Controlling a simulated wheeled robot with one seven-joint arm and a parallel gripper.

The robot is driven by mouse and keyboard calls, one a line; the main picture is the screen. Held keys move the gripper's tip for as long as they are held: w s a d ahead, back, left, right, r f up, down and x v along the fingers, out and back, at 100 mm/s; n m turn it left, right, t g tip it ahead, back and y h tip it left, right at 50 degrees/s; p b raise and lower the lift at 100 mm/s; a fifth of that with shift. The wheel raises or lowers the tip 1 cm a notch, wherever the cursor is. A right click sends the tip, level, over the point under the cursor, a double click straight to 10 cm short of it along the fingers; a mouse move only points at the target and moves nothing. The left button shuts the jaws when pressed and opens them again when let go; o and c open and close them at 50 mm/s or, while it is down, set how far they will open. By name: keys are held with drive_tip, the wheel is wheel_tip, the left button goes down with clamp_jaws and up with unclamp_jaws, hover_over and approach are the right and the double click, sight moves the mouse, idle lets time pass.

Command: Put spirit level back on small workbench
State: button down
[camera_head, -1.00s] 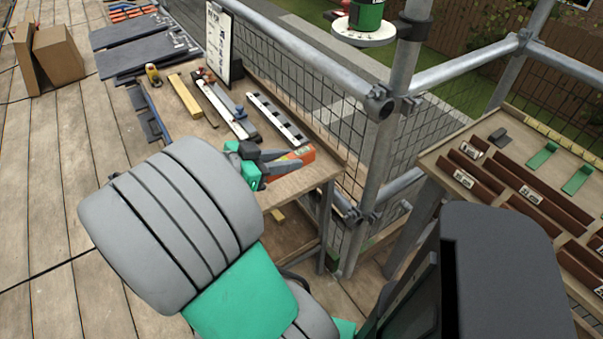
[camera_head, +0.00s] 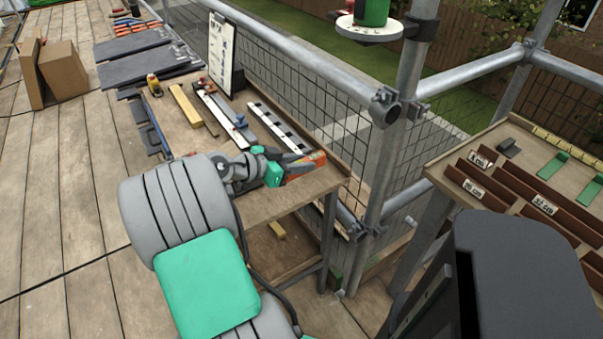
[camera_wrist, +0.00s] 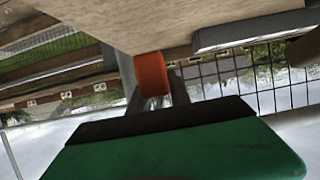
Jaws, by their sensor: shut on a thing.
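The orange spirit level (camera_head: 317,159) is at the near right corner of the small workbench (camera_head: 295,202). My gripper (camera_head: 299,165) is shut on it, with the grey fingers reaching in from the left. I cannot tell whether the level rests on the top or is just above it. In the wrist view the orange end of the level (camera_wrist: 152,72) shows between the fingers (camera_wrist: 156,90), close to the wooden bench surface. The rest of the level is hidden.
A clipboard (camera_head: 222,52) stands at the mesh railing. A second bench with brown racks (camera_head: 500,180) is at right.

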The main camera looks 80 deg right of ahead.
drive_tip(key=shift+d+f+b, duration=0.15)
drive_tip(key=shift+f+b, duration=0.15)
drive_tip(key=shift+f, duration=1.6)
drive_tip(key=c, duration=1.2)
unclamp_jaws()
drive_tip(key=shift+r, duration=0.1)
drive_tip(key=shift+r+p, duration=0.3)
drive_tip(key=shift+p, duration=0.1)
drive_tip(key=v, duration=1.2)
drive_tip(key=shift+w+f, duration=0.1)
drive_tip(key=shift+f, duration=0.1)
